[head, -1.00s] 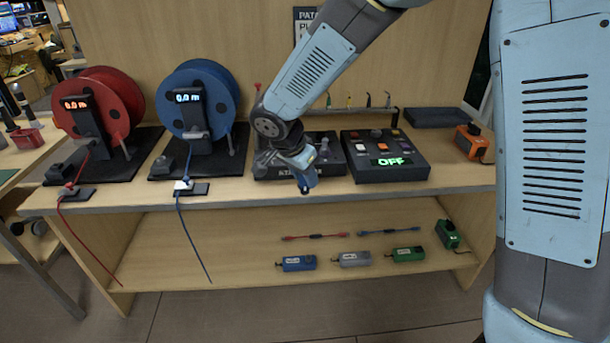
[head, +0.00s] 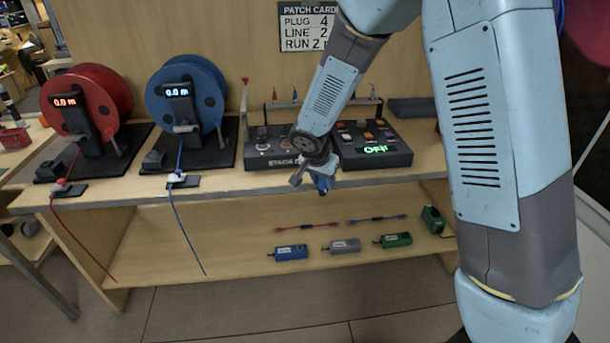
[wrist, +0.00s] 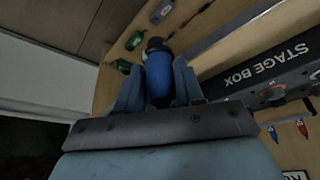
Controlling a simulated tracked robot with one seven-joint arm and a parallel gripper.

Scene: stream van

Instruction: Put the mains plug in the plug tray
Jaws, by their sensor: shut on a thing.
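The mains plug, a blue cylinder with a black end (wrist: 158,78), is between the two fingers of my gripper (wrist: 158,66) in the wrist view. My gripper is shut on it. In the head view my gripper (head: 322,182) hangs just in front of the bench's front edge, before the stage box, with a bit of blue at its tip. I cannot clearly pick out the plug tray; a dark flat tray-like thing (head: 413,107) lies at the back right of the bench, partly behind my arm.
The stage box (head: 268,156) and a button panel reading OFF (head: 395,158) stand on the bench (head: 230,183). Red (head: 78,112) and blue (head: 205,92) cable reels stand left. The shelf below holds blue (head: 290,252), grey (head: 344,246) and green (head: 396,240) boxes.

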